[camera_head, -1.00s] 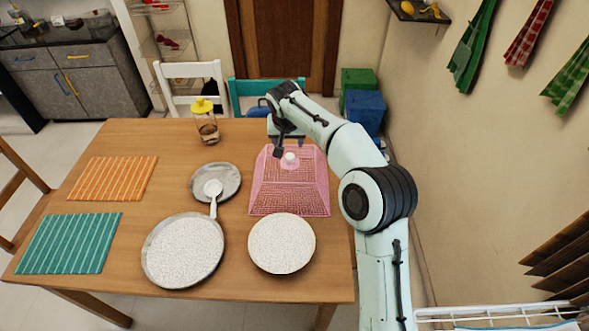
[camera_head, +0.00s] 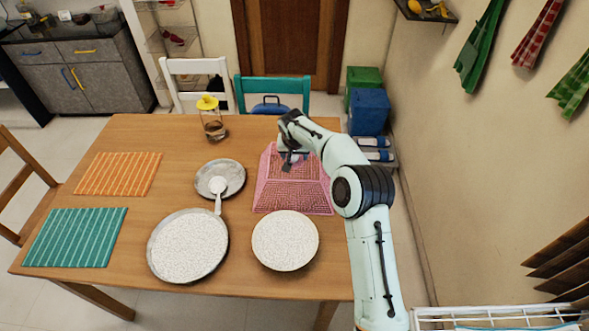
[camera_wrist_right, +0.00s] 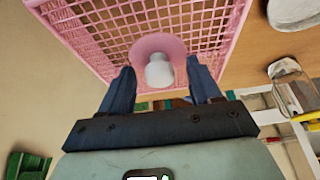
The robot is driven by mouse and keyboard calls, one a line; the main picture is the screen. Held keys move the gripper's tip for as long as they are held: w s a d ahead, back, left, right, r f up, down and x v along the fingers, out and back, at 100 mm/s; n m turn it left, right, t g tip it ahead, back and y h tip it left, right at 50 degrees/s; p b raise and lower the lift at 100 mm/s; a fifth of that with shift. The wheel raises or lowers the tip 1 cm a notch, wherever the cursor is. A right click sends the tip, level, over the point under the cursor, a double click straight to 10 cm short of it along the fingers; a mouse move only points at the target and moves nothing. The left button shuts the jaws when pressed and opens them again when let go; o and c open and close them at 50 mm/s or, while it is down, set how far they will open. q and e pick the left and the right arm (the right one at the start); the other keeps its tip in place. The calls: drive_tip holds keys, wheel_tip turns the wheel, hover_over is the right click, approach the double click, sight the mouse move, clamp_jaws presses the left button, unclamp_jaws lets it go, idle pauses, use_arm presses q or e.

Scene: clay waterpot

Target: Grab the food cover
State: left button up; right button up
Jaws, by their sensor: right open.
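The food cover (camera_head: 292,195) is a pink mesh dome with sloping sides, standing on the wooden table (camera_head: 140,135) near its right edge. My right gripper (camera_head: 288,160) is over the top of the cover and hides its knob in the head view. In the right wrist view the pink cover (camera_wrist_right: 112,22) fills the upper part. Its white knob (camera_wrist_right: 159,70) on a pink disc lies between the two dark fingertips of my right gripper (camera_wrist_right: 158,78). The fingers are open, with a gap on both sides of the knob. My left gripper is not in view.
A plate of white grains (camera_head: 286,241) stands just in front of the cover. A wall is at right.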

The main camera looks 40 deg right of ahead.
drive_tip(key=shift+c, duration=0.3)
clamp_jaws()
drive_tip(key=shift+r, duration=0.1)
